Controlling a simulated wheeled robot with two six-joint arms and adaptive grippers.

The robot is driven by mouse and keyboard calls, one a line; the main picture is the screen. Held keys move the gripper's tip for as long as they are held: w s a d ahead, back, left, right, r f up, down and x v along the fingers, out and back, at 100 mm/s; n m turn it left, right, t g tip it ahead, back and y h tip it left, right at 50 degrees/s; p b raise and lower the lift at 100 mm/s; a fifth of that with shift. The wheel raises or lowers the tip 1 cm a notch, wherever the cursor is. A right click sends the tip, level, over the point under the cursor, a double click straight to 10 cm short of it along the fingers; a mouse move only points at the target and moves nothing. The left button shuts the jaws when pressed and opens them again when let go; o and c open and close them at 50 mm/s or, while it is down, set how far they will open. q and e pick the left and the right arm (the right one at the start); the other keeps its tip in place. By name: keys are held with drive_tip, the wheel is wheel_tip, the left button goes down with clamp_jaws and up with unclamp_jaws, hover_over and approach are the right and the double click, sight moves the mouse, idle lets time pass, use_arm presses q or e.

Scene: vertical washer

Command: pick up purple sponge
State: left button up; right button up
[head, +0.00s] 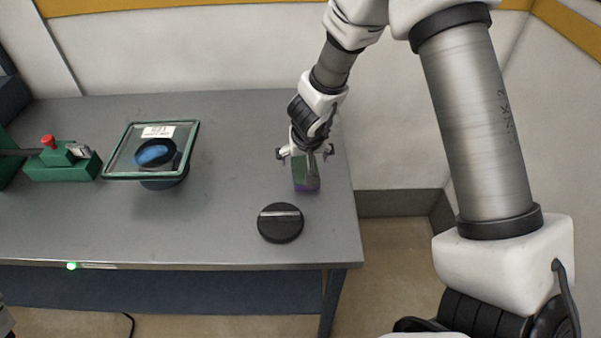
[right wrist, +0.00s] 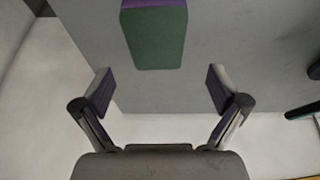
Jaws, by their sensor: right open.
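The purple sponge (head: 306,180) lies on the grey table near its right edge; its top is green and purple shows along its lower side. In the right wrist view the sponge (right wrist: 154,38) is at the top centre, ahead of the fingertips, with a green face and a purple end. My right gripper (head: 305,153) is at the far end of the sponge in the head view. In the right wrist view its two fingers (right wrist: 161,90) are spread wide with nothing between them. My left gripper is not in view.

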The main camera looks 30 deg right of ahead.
sight(305, 167)
drive_tip(key=shift+s+d+f, duration=0.1)
drive_tip(key=shift+d+f, duration=0.05)
drive_tip(key=shift+f, duration=0.4)
drive_tip(key=b+x, duration=0.2)
drive_tip(key=x, duration=0.2)
drive_tip(key=shift+f, duration=0.25)
drive_tip(key=shift+w+d+f, duration=0.1)
drive_tip(key=shift+w, duration=0.2)
drive_tip(key=shift+s+r, duration=0.3)
drive_tip(key=c, duration=0.5)
drive_tip(key=shift+f, duration=0.1)
drive_tip(key=c, duration=0.3)
